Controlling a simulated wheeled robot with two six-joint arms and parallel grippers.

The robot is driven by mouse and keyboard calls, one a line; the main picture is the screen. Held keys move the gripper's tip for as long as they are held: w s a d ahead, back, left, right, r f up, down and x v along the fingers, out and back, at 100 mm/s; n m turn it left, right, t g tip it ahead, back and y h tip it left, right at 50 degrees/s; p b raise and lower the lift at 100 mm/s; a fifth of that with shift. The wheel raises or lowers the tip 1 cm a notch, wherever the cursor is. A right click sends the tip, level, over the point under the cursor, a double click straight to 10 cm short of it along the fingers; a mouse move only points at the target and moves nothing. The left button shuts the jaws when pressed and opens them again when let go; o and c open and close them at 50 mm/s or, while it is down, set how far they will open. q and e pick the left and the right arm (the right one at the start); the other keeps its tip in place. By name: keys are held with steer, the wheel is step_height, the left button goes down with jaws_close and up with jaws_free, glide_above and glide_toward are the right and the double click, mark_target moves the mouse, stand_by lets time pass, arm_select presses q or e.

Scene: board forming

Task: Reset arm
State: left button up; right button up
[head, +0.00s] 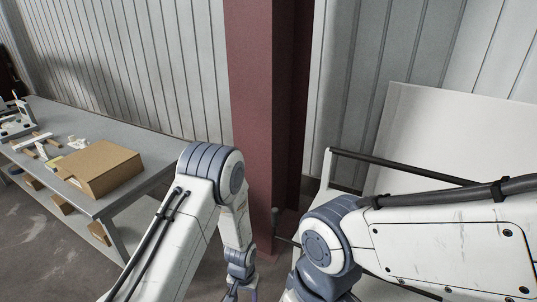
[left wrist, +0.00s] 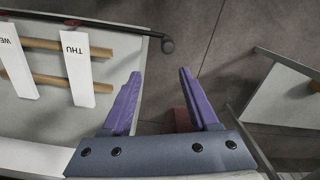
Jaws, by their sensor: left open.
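My left arm (head: 205,195) comes in from the left in the head view and bends down at its grey joint. My left gripper (left wrist: 160,73) shows in the left wrist view with its two purple fingers spread apart and nothing between them. Bare floor shows beyond the fingertips. In the head view only a little of that gripper shows at the bottom edge. My right arm (head: 450,245) reaches in from the right, and its gripper is out of the frame.
A grey workbench (head: 150,168) with a cardboard box (head: 98,168) stands at the left. A dark red column (head: 251,80) rises behind my arms. A large pale board (head: 455,145) leans at right. The left wrist view shows wooden rods (left wrist: 60,81) and a white tag marked THU (left wrist: 77,68).

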arm_select(q)
steer(key=s+d+r+m+b, duration=0.1)
steer(key=s+d+r, duration=0.25)
steer(key=r, duration=0.65)
steer(key=s+d+r+m+b, duration=0.15)
steer(key=s+r, duration=0.25)
steer(key=r, duration=0.5)
steer(key=s+a+r+m, duration=0.1)
steer(key=s+r, duration=0.3)
steer(key=s, duration=0.3)
steer(key=s+a+r+m+h, duration=0.1)
steer(key=s+r, duration=0.4)
steer(key=s, duration=0.2)
steer(key=shift+m+b, duration=0.35)
steer(key=shift+b, duration=0.1)
